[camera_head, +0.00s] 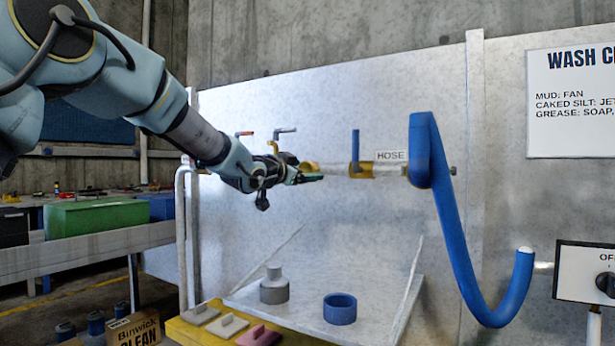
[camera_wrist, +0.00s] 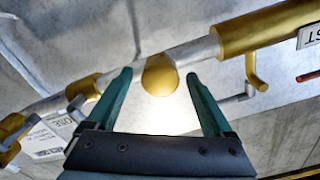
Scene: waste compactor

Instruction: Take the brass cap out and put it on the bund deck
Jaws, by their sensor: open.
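The brass cap (camera_wrist: 160,76) is a rounded, gold-coloured piece on the pale pipe in the wrist view. It appears between my gripper's (camera_wrist: 158,77) two green fingers, with gaps on both sides. My gripper is open and holds nothing. In the head view my gripper (camera_head: 318,177) reaches right along the pipe, and a brass piece (camera_head: 309,167) shows just behind it. I cannot tell how deep the cap lies between the fingers. What looks like the bund deck is the pale sloping-looking surface (camera_head: 305,307) below, in the head view.
A grey stepped fitting (camera_head: 274,288) and a blue ring (camera_head: 340,309) stand on the deck. A yellow ledge with several pads (camera_head: 228,327) borders its front left. A blue hose (camera_head: 452,230) hangs at right. Valve handles (camera_head: 284,131) rise near my wrist. The deck's middle is clear.

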